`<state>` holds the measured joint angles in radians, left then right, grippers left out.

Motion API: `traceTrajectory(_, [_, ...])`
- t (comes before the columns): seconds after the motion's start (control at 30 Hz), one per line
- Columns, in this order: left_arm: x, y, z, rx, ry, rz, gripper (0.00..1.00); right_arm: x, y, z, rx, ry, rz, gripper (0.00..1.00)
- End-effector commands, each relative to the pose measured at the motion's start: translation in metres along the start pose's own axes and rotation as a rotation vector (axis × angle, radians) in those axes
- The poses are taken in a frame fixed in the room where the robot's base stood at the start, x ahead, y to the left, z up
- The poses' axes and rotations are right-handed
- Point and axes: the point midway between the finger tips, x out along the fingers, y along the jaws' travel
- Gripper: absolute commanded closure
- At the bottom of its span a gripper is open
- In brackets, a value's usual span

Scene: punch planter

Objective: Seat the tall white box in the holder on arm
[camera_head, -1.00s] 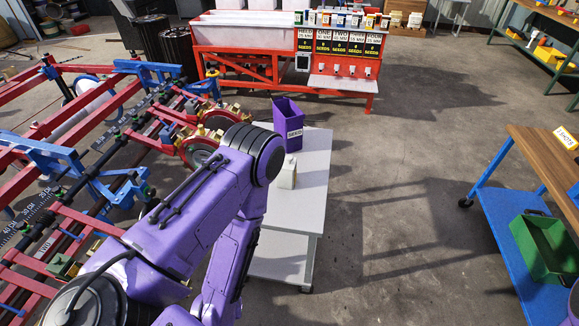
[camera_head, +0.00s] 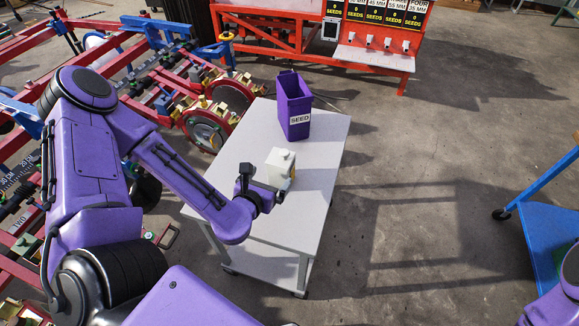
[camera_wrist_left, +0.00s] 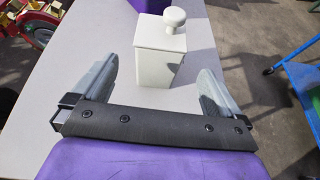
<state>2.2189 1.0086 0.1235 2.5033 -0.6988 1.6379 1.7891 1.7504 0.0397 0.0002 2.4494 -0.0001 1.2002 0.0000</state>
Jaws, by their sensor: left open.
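The tall white box (camera_head: 280,165), with a round knob on top, stands upright on a small light-grey table (camera_head: 318,170). It also shows in the left wrist view (camera_wrist_left: 160,60), ahead of my palm and between the lines of the two fingers, with a gap on both sides. My left gripper (camera_head: 276,184) is low over the table at the box's near side, open and empty. It shows in the left wrist view (camera_wrist_left: 153,68) with fingers spread. I cannot tell how far the fingertips reach past the box. I cannot make out the holder. My right gripper is out of view.
A purple SEED bin (camera_head: 294,105) stands on the table behind the box. The red planter frame with wheels (camera_head: 205,125) is on the left. A red seed stand (camera_head: 375,50) is at the back and a blue cart (camera_head: 545,235) at the right. The floor between is clear.

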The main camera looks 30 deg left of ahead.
Motion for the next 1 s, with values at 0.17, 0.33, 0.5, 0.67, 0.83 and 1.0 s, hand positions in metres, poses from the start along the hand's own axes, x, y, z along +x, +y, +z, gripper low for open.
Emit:
traceTrajectory(0.17, [0.032,0.005,0.000,-0.049,-0.019,0.012,0.00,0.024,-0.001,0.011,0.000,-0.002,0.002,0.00])
traceTrajectory(0.33, [0.051,0.007,0.002,-0.047,-0.013,0.015,0.00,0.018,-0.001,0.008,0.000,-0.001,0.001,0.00])
traceTrajectory(0.5, [0.080,0.005,0.001,-0.042,-0.012,0.013,0.00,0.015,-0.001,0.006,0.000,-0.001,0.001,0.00])
traceTrajectory(0.67, [0.101,0.004,0.001,-0.045,-0.012,0.012,0.00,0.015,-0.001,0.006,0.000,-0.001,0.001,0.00])
traceTrajectory(0.83, [0.103,0.003,0.001,-0.045,-0.012,0.009,0.00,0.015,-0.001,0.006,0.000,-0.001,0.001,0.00])
traceTrajectory(1.0, [0.103,0.003,0.001,-0.045,-0.011,0.010,0.39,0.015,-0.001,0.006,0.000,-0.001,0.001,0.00])
